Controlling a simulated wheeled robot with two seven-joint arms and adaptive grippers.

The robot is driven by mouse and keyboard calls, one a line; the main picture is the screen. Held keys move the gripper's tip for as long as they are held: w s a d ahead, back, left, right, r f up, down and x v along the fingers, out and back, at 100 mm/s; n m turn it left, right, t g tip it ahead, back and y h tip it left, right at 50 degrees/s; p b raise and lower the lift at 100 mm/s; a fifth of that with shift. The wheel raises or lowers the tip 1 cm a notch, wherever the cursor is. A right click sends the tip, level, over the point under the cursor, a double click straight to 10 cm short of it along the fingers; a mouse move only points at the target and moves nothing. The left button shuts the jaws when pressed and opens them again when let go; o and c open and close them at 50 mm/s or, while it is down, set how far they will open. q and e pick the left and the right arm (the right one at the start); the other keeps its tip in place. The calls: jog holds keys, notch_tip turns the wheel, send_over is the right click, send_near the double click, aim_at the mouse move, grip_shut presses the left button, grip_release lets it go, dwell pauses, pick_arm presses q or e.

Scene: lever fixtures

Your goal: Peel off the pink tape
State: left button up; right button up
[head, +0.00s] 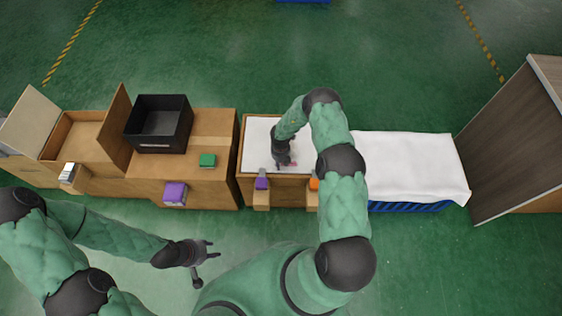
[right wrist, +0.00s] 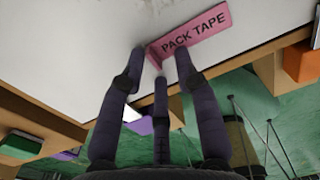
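The pink tape (right wrist: 192,36), printed "PACK TAPE", lies on a white surface (right wrist: 60,60) in the right wrist view. Its near-left end is folded or raised between my right fingertips. In the head view a small bit of the tape (head: 291,165) shows beside my right gripper (head: 283,164), over the white-topped box (head: 256,135). In the right wrist view my right gripper (right wrist: 158,62) has its fingers spread around the tape's end; firm contact is not clear. My left gripper (head: 207,262) is open and empty, over the floor left of my body.
Left of the white-topped box stand cardboard boxes (head: 220,125) with a black bin (head: 160,125), a green block (head: 208,160) and a purple block (head: 175,193). A purple piece (head: 261,184) and an orange piece (head: 314,184) sit at the front edge. A white-covered blue crate (head: 410,206) stands right.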

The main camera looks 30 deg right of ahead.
grip_shut()
dwell(0.6)
